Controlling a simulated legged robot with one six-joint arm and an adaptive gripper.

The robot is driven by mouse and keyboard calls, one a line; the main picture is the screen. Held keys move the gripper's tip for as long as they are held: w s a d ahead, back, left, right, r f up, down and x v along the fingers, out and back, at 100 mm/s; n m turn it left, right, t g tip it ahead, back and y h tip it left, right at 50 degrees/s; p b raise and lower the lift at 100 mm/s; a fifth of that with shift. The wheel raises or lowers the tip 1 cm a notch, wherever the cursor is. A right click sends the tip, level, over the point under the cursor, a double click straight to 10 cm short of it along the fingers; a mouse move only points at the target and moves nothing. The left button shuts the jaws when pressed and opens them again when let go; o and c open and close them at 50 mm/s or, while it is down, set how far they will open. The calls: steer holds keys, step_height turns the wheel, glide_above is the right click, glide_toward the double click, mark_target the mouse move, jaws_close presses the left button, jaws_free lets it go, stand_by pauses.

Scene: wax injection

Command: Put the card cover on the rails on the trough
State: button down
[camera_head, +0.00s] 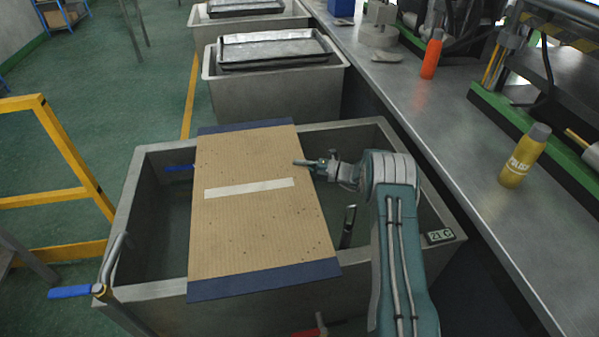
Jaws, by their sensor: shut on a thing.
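The card cover (250,228) is a brown corrugated sheet with a pale strip across its middle and dark blue bands at its far and near ends. It lies over the grey trough (140,185), spanning from the far rim to past the near rim in the picture. I cannot tell whether it rests on anything or hangs just above. My gripper (303,163) is at the sheet's right edge, shut on it, with the arm coming from the right. Open trough shows left and right of the sheet. I cannot make out the rails; the sheet may hide them.
Two more grey troughs (275,97) with metal trays stand behind. A metal bench (440,130) runs along the right, bearing a yellow bottle (525,155) and an orange bottle (432,55). A yellow railing (75,155) and a blue-handled valve (72,291) are on the left.

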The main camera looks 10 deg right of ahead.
steer(key=shift+w+f, duration=0.2)
steer(key=shift+f, duration=1.55)
steer(key=c, duration=0.8)
jaws_free()
steer(key=shift+f, duration=0.1)
